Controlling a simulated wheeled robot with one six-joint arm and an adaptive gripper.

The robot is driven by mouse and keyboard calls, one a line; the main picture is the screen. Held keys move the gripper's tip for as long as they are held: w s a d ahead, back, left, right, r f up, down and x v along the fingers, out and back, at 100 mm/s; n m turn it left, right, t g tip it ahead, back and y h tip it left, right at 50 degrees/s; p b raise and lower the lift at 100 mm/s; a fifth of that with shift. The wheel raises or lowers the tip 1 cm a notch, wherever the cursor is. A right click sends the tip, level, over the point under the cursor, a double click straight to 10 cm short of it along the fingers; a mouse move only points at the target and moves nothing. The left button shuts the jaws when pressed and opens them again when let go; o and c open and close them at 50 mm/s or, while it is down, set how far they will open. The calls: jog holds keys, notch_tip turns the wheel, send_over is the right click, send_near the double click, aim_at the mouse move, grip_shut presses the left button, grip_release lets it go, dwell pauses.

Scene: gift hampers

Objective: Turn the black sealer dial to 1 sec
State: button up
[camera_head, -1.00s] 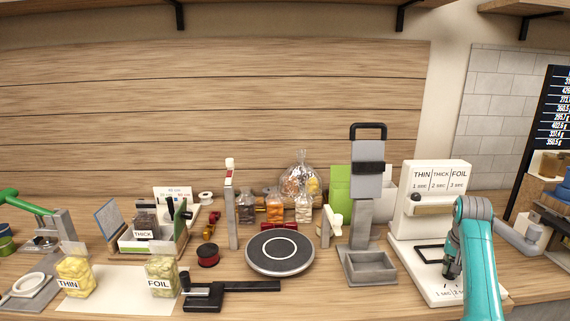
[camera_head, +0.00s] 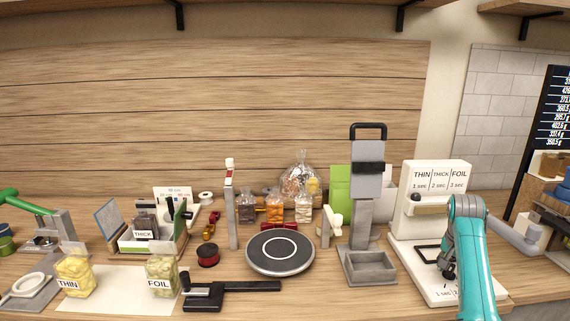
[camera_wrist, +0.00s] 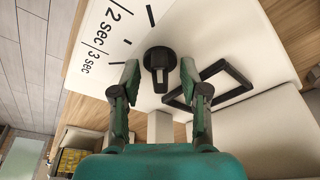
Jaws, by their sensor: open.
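The black sealer dial (camera_wrist: 159,57) is on the white sealer panel (camera_wrist: 105,20) in the wrist view. Its raised ridge runs toward the bottom of the picture. Printed "2 sec" and "3 sec" labels and tick marks show up and left of it; "1 sec" is out of that view. My gripper (camera_wrist: 160,73) is open, with one green-and-black finger on each side of the dial in the picture and gaps between. I cannot tell whether the fingertips reach its height. In the head view my gripper (camera_head: 447,266) is low over the sealer base (camera_head: 425,283) and hides the dial.
A black rectangular frame (camera_wrist: 209,86) lies right of the dial. The sealer's upright back (camera_head: 436,178) carries THIN 1 sec, THICK 2 sec, FOIL 3 sec. A grey stand with a tray (camera_head: 369,268) is left of the sealer. Wooden counter is clear in front of it.

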jog(key=shift+r, duration=0.1)
jog(key=v, duration=0.6)
jog(key=shift+a+r, duration=0.2)
jog(key=shift+r, duration=0.2)
jog(key=shift+s, duration=0.15)
